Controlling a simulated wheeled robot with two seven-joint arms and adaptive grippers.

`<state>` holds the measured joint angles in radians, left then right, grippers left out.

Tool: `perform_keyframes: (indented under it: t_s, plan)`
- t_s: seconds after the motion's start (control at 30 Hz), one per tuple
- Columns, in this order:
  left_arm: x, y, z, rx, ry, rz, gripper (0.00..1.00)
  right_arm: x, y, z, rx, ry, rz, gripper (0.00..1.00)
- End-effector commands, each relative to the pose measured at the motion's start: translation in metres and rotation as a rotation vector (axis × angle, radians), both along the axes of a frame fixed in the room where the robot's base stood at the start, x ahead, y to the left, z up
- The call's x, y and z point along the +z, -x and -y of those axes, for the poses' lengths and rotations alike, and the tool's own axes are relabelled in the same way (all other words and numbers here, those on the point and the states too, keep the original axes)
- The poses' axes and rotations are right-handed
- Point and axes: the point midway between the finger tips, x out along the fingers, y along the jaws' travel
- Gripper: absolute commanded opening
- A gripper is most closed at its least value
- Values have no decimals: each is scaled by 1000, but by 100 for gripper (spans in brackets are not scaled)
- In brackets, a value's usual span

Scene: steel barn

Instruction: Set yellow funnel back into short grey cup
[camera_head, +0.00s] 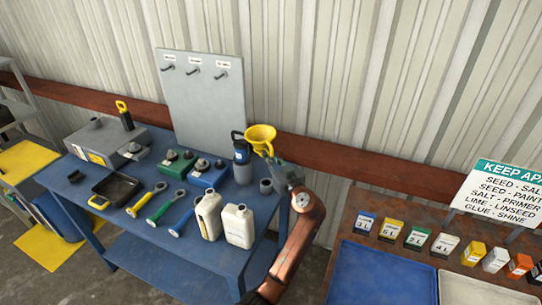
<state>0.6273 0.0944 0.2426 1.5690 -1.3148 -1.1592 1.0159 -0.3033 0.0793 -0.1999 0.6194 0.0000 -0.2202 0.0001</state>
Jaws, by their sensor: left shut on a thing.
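The yellow funnel (260,134) is raised near the right end of the blue table, its wide mouth turned up. My left gripper (273,158) is shut on the funnel's lower part, which the fingers partly hide. The short grey cup (266,186) stands on the table below the funnel, just left of my left wrist. The funnel is apart from the cup and above it in the picture. My right gripper is not in view.
Two white jugs (239,226) stand at the table's front. Several hand tools and a black tray (117,188) lie to the left. A grey peg board (203,95) rises behind. Another table with a blue tray (382,275) is at right.

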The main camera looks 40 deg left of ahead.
Motion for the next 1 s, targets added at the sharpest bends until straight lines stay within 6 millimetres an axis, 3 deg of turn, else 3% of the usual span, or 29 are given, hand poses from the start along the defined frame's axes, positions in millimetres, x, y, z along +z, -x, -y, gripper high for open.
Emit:
perform_keyframes:
  t_s: [0.5, 1.0]
  plan:
    - [-48, 0, -1, 2, 5, -6, 0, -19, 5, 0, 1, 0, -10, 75]
    - [-89, -1, 0, 0, 3, -5, 0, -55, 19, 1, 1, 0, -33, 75]
